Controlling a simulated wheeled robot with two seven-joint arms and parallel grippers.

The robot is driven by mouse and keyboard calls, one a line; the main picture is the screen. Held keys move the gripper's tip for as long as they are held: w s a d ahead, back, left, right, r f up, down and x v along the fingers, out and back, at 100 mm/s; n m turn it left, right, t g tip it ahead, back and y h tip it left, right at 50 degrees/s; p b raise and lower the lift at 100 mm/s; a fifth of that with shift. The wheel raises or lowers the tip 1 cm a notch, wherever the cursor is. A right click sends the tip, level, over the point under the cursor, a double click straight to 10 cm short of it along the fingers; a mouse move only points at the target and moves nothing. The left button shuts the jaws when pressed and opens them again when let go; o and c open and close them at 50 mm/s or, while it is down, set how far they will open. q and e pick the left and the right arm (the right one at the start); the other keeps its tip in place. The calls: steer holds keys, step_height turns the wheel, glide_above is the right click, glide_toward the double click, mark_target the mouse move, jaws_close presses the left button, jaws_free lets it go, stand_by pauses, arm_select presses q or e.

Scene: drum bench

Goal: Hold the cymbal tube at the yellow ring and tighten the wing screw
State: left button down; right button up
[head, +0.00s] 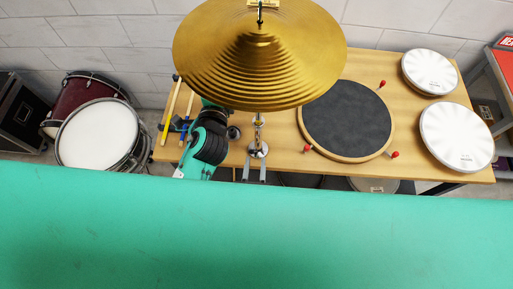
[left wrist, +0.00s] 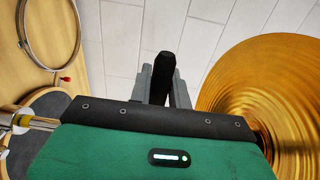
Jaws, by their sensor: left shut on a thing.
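The golden cymbal (head: 260,60) sits on top of its stand (head: 257,150) in the head view and shows at the right in the left wrist view (left wrist: 265,85). In the head view, a green and black arm end of mine reaches up beside the stand under the cymbal's rim; fingertips are hidden. I cannot make out the wing screw.
A round black pad (head: 346,118) with red knobs lies on the wooden table (head: 285,165) right of the stand. White pads (head: 457,136) are further right. Drumsticks (head: 170,112) lie at the left end. Drums (head: 97,135) stand left of the table.

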arm_select(q)
steer(key=shift+r, duration=0.15)
arm_select(e)
steer(key=shift+s, duration=1.45)
arm_select(q)
steer(key=c, duration=1.2)
jaws_free()
steer(key=shift+c, duration=0.2)
